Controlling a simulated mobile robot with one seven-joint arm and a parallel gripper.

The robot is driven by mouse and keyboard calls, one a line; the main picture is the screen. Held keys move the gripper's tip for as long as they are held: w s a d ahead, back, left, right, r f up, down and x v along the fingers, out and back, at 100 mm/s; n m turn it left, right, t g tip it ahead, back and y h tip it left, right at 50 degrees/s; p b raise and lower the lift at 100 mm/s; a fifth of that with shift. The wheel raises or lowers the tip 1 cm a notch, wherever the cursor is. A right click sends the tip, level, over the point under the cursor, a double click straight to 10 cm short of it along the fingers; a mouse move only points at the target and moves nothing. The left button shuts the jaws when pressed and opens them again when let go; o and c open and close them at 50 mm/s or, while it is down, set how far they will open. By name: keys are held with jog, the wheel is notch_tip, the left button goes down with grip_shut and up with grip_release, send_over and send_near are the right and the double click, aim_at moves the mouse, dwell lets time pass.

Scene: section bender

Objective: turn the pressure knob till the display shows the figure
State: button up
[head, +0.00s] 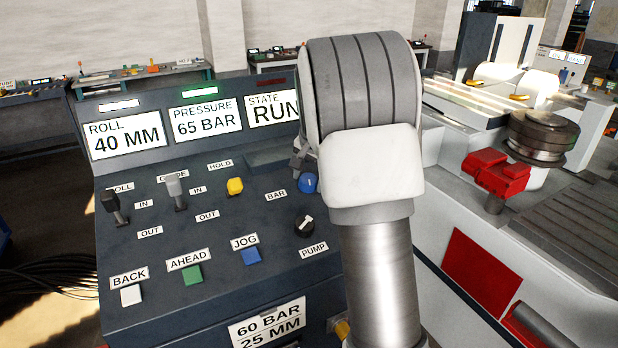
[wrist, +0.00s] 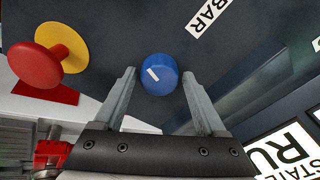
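The blue pressure knob (head: 308,183), with a white pointer line, sits on the sloped console beside the BAR label (head: 276,196). In the wrist view the knob (wrist: 159,82) lies between the fingertips of my gripper (wrist: 158,71), with a gap on each side. My gripper is open; in the head view my arm hides most of it. Whether the fingertips reach down beside the knob or stay above it, I cannot tell. The pressure display (head: 207,121) reads 65 BAR. A card (head: 268,322) on the console front reads 60 BAR, 25 MM.
The black PUMP knob (head: 304,224) is near the blue knob, toward the front. A yellow knob (head: 235,186), levers and push buttons lie left. A red mushroom button (wrist: 36,66) on yellow is left in the wrist view. The roll display (head: 126,135) reads 40 MM; state reads RUN.

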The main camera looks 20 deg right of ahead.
jog(key=shift+o, duration=0.7)
jog(key=v, duration=1.7)
jog(key=shift+r, duration=0.2)
jog(key=shift+s+a, duration=0.1)
jog(key=s+a+f+n, duration=0.1)
jog(key=s+a+n, duration=0.5)
jog(key=s+a, duration=0.6)
jog(key=s+a+f+n, duration=0.1)
jog(key=s+f+n, duration=0.1)
jog(key=s+f, duration=0.2)
jog(key=s+a+f+n+t, duration=0.1)
jog(key=s+a+f+n, duration=0.1)
jog(key=s, duration=0.8)
notch_tip(320, 180, down, 2)
jog(key=shift+s+a+f+n+y, duration=0.1)
jog(key=shift+s+a+n+y, duration=0.2)
jog(key=shift+n, duration=0.4)
